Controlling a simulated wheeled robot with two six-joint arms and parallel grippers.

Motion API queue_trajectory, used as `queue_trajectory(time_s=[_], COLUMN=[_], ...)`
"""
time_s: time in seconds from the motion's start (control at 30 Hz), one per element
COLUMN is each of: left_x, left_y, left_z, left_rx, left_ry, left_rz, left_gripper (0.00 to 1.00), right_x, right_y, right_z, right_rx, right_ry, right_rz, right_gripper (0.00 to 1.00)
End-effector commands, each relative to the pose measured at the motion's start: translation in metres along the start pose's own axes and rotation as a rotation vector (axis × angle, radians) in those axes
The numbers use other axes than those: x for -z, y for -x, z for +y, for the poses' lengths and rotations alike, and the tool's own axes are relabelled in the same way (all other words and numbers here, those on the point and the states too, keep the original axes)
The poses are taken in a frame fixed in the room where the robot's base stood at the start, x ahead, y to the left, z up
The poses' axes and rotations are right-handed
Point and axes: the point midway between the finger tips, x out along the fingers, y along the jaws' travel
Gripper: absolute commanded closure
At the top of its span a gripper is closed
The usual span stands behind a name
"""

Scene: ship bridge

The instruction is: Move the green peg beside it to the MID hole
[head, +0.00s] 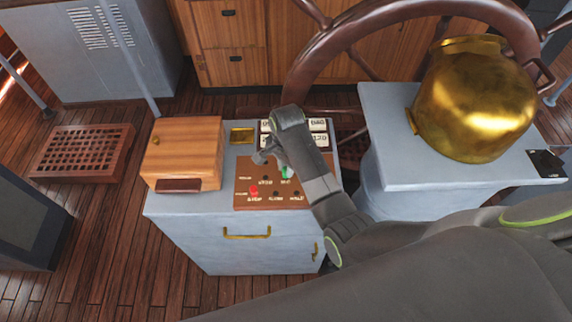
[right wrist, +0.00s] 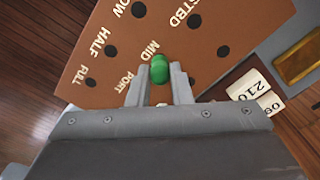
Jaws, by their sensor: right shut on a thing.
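The green peg (head: 286,173) is at the brown label board (head: 243,170) on top of the grey cabinet. In the right wrist view the green peg (right wrist: 159,70) stands between the two fingertips of my right gripper (right wrist: 160,78), which is shut on it. Its top is close to the MID label (right wrist: 151,49). Its lower end is hidden, so I cannot tell whether it sits in a hole or just above the board. In the head view my right arm partly covers the board and gripper. My left gripper is not in view.
A red peg (head: 253,190) stands in the board's near left part. Several dark holes are open. A wooden box (head: 183,152) stands left of the board, and white number tiles (head: 318,126) lie behind it. A brass pot (head: 474,100) stands on the pedestal at right.

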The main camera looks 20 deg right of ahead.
Motion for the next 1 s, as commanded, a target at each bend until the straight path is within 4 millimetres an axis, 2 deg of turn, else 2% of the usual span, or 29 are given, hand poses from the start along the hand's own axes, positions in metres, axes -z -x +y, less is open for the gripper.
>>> queue_trajectory(time_s=[0.23, 0.27, 0.43, 0.73, 1.0], left_x=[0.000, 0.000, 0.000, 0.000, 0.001], left_y=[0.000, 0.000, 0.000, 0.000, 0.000], left_z=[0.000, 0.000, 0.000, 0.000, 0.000], left_rx=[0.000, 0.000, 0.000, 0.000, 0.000], left_ry=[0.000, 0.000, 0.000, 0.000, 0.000], left_rz=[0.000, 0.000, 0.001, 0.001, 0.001], left_gripper=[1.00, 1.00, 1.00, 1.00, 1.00], right_x=[0.000, 0.000, 0.000, 0.000, 0.000], right_y=[-0.001, -0.001, -0.001, 0.000, 0.020], right_z=[0.000, 0.000, 0.000, 0.000, -0.001], right_rx=[0.000, 0.000, 0.000, 0.001, 0.002], right_ry=[0.000, 0.000, 0.000, 0.000, 0.000], right_rz=[0.000, 0.000, 0.000, 0.000, 0.001], right_gripper=[1.00, 0.79, 0.56, 0.56, 0.56])
